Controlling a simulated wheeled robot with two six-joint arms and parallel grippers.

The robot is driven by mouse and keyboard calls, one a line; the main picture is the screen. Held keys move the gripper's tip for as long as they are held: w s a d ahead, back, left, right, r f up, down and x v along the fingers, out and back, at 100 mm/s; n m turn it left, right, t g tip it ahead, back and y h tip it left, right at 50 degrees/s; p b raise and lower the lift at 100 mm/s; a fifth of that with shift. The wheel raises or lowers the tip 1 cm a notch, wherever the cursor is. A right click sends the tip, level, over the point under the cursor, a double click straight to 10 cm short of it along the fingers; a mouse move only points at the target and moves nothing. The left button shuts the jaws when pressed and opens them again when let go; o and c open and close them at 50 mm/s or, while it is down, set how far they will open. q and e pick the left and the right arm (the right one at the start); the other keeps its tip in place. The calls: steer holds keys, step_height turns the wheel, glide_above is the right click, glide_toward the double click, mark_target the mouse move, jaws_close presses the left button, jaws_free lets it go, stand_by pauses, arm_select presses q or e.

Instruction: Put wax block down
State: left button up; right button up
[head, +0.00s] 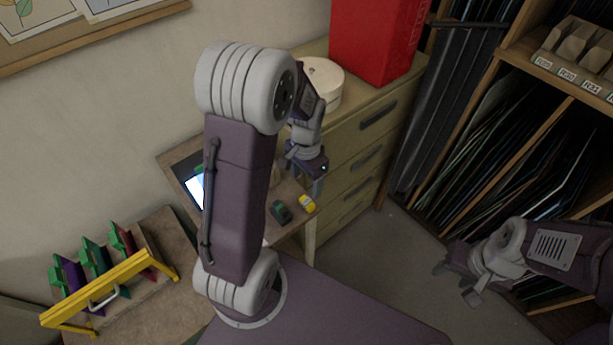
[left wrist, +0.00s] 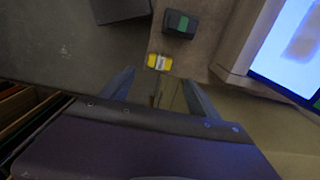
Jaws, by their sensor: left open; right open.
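A small yellow block (head: 307,203) with a pale label lies near the corner of the small table; it is the likeliest wax block, but I cannot be sure. It also shows in the left wrist view (left wrist: 159,62), just beyond my open fingertips and apart from them. My left gripper (head: 310,178) is open and empty above the table, fingers pointing down; its two fingers show in the left wrist view (left wrist: 160,88). My right gripper (head: 455,284) is open and empty at the right, in front of the shelving.
A dark green-topped block (head: 281,212) sits beside the yellow one. A lit screen (head: 195,187) is partly hidden by my left arm. A drawer cabinet (head: 350,150) stands behind. A yellow-framed rack (head: 100,292) is at lower left, and shelving with glass sheets (head: 500,150) at right.

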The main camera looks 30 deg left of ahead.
arm_select(q)
steer(key=s+d+r+n+t, duration=0.1)
steer(key=s+d+n, duration=0.3)
steer(key=s, duration=0.4)
steer(key=shift+d+r+n, duration=0.35)
steer(key=shift+d+n, duration=0.05)
steer(key=shift+s, duration=0.15)
stand_by(0.7)
